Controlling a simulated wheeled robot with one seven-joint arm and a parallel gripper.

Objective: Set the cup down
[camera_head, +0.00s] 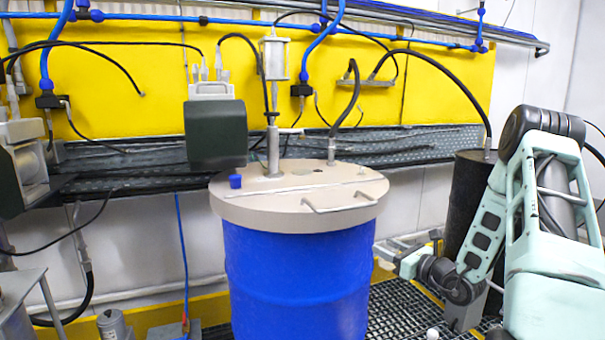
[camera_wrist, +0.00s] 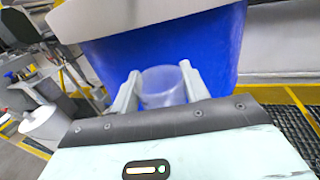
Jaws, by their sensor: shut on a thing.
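In the wrist view, my gripper (camera_wrist: 160,73) is shut on a translucent, pale bluish cup (camera_wrist: 163,88), with one light grey finger on each side of it. The blue drum (camera_wrist: 195,50) stands behind the cup in that view. I cannot tell whether the cup's bottom touches anything, as its lower part is hidden by my wrist. In the head view, the blue drum (camera_head: 295,280) with its beige lid (camera_head: 235,205) stands in the centre, and my arm is to its right. The cup cannot be made out there.
A small blue cap (camera_head: 235,181), a handle (camera_head: 338,205) and an agitator shaft (camera_head: 273,145) are on the lid. A black drum (camera_head: 468,195) stands behind my arm. Dark floor grating (camera_head: 395,310) lies right of the blue drum. Hoses hang along the yellow wall panel (camera_head: 130,75).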

